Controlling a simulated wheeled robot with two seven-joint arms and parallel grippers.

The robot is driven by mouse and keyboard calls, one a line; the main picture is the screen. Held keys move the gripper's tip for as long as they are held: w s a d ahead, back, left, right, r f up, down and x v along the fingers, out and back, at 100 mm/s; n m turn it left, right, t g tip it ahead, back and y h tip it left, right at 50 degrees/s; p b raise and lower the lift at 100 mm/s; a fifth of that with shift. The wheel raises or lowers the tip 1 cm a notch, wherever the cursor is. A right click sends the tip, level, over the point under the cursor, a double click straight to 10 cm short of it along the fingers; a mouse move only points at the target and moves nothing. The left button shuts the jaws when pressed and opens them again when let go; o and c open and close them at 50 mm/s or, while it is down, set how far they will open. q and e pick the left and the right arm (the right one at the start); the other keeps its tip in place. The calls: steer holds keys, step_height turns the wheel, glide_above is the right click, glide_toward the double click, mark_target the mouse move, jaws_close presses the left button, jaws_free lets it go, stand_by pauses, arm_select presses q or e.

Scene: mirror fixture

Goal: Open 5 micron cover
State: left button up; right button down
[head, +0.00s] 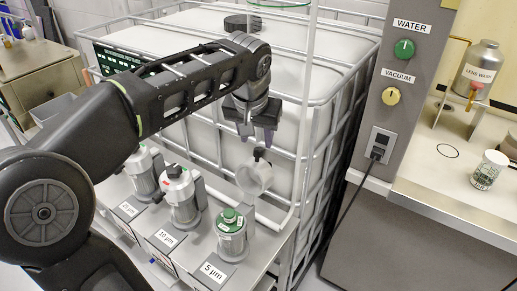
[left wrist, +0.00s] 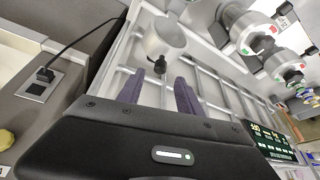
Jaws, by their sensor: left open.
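The 5 µm unit (head: 232,238) is a clear-and-grey cylinder with a green top, behind its "5 µm" label (head: 214,271). A whitish round cup-like cover (head: 254,178) with a black knob stands out beside it, up and to the right; I cannot tell how it is attached. My left gripper (head: 256,136) is open and empty, with dark purplish fingers pointing down just above the black knob, apparently apart from it. In the left wrist view, the cup-like cover (left wrist: 165,38) and its knob lie just beyond the fingertips (left wrist: 160,88). My right gripper is out of view.
The 10 µm unit (head: 181,195) and another unit (head: 142,172) stand left on the same metal shelf. A large caged white tank (head: 320,85) is behind. A grey panel (head: 408,60) with water and vacuum knobs and a plugged-in cord is right, beside a counter (head: 445,185).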

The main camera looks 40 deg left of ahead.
mark_target(258, 149)
arm_select(q)
steer(key=x, duration=0.6)
steer(key=shift+w+a+f+p, duration=0.1)
steer(key=shift+f+p, duration=0.2)
steer(key=shift+f, duration=0.1)
steer(key=shift+c, duration=0.5)
jaws_close()
stand_by(0.5)
